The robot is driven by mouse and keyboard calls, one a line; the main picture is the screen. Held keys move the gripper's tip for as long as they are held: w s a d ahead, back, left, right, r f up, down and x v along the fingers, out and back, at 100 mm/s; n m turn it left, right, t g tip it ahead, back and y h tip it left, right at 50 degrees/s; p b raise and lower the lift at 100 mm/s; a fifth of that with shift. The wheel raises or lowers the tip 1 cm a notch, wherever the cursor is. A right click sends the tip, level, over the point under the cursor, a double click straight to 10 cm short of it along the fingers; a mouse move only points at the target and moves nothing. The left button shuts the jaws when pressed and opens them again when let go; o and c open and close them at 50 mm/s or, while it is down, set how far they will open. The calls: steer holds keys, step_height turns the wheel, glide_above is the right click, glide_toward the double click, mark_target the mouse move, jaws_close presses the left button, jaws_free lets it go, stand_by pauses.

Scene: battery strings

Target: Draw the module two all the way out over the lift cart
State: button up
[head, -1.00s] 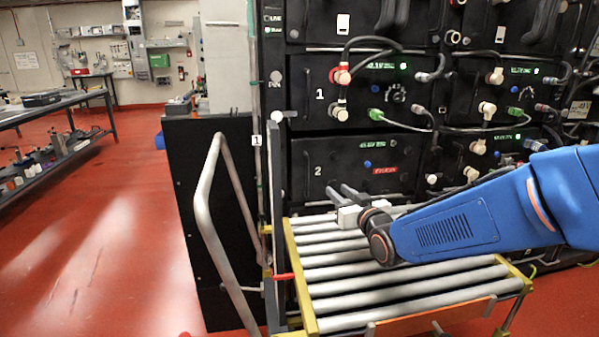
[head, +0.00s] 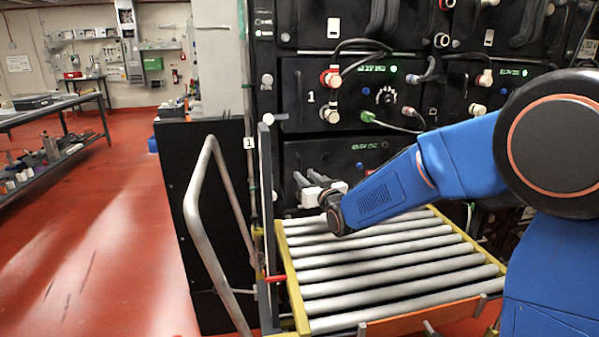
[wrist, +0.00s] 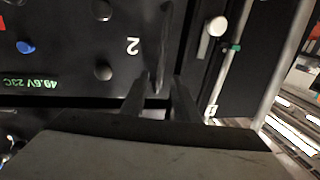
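Module two (head: 345,152) is a black box in the rack, just above the level of the lift cart's rollers. Its front shows the upside-down number 2 in the wrist view (wrist: 112,45), with a green readout and a blue knob. The front appears in line with the rack. A dark upright handle (wrist: 166,40) stands on it. My gripper (head: 300,180) is at the left of this front. In the wrist view its two dark fingers (wrist: 161,80) are apart, one on each side of the handle, with gaps showing. The lift cart (head: 288,276) stands before the rack, its rollers bare.
Module one (head: 300,97) sits above, with a red plug (head: 331,77) and cables on its front. The cart's upright grey handrail (head: 193,205) and a black panel (head: 180,150) stand to the left. Red floor (head: 110,250) lies open farther left, beside a workbench (head: 50,113).

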mark_target(300, 171)
steer(key=shift+x, duration=2.7)
jaws_close()
